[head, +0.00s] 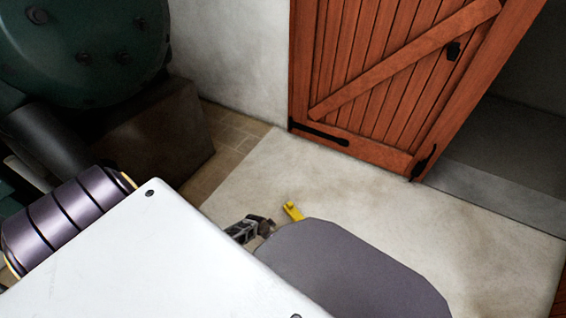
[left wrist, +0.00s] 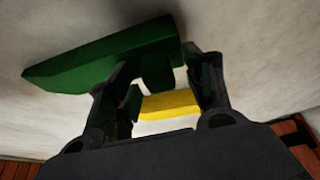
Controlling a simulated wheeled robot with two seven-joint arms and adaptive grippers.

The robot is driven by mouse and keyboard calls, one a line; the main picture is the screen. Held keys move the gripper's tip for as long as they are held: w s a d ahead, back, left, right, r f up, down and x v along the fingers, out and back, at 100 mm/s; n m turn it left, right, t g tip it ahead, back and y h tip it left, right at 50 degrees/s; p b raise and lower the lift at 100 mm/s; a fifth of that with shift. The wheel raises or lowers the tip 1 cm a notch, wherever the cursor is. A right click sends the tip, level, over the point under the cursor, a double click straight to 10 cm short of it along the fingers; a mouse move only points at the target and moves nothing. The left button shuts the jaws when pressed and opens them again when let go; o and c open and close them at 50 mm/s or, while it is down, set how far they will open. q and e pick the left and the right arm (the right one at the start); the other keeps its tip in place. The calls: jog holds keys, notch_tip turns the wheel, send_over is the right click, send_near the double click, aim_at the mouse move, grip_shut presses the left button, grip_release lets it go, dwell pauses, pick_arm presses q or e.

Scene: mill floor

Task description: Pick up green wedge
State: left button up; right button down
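The green wedge (left wrist: 85,65) shows in the left wrist view, long and dark green, at the upper left, with a blocky part between the tips of my left gripper (left wrist: 165,72). The fingers stand apart, and I see no clear grip on the wedge. The fingers partly hide it, so touching cannot be told. A yellow piece (left wrist: 168,105) shows between the fingers, closer to the palm in the picture. In the head view my left gripper (head: 266,228) is low over the pale floor, just left of the yellow piece (head: 292,211). No green wedge is visible there. My right gripper is out of view.
A red-brown wooden door (head: 385,75) stands behind, with dark iron fittings. A large dark green machine (head: 85,45) on a stone block (head: 160,140) fills the upper left. The pale floor (head: 420,215) right of the gripper is clear.

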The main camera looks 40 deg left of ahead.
pick_arm(q)
grip_shut()
jog(key=shift+r, duration=0.2)
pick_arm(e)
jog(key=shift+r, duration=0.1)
